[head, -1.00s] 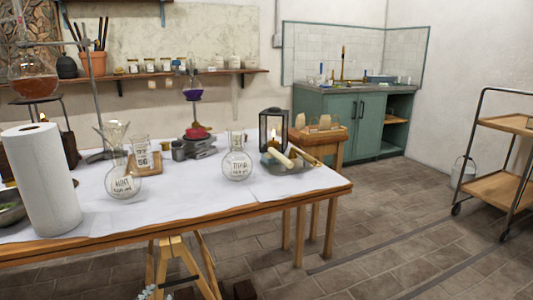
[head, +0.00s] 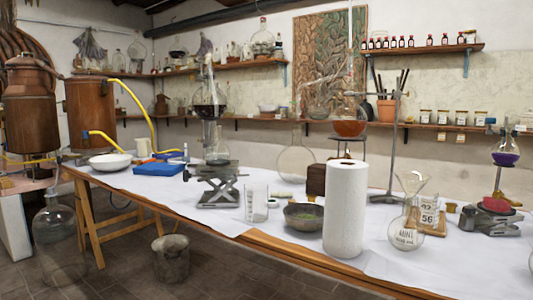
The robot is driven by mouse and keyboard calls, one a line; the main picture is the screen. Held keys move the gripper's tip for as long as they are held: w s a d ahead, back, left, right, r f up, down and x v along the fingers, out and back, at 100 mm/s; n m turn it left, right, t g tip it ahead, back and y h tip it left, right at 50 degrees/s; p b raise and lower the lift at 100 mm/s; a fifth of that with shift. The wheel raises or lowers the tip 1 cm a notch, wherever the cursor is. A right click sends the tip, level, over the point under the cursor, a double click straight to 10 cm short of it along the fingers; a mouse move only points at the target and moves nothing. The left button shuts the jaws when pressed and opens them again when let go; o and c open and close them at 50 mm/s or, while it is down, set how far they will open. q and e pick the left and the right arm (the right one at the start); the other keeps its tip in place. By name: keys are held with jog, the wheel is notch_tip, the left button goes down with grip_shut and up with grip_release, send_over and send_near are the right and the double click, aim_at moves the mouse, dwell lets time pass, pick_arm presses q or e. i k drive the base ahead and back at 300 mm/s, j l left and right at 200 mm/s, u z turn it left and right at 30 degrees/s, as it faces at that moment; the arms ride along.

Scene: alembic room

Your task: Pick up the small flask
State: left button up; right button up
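Several glass flasks are in view, and I cannot tell which one is the small flask. A flask with purple liquid (head: 505,156) is held above a red-topped stand at the right. A flask with orange-brown liquid (head: 349,127) sits on a tripod. A large empty round flask (head: 295,165) stands at the back of the table. Another clear flask is cut off at the right edge. Neither of my grippers is in view.
The table (head: 200,205) also holds the paper towel roll (head: 346,212), a dark bowl (head: 303,217), a glass beaker (head: 256,203), a lab jack (head: 217,187) and a blue tray (head: 160,168). A bucket (head: 171,258) and a big glass jar (head: 58,235) stand on the floor at left.

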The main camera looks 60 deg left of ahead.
aim_at(218, 152)
jog(key=i+j+u, duration=0.1)
jog(key=u, duration=0.5)
jog(key=k+u, duration=0.1)
jog(key=u, duration=1.4)
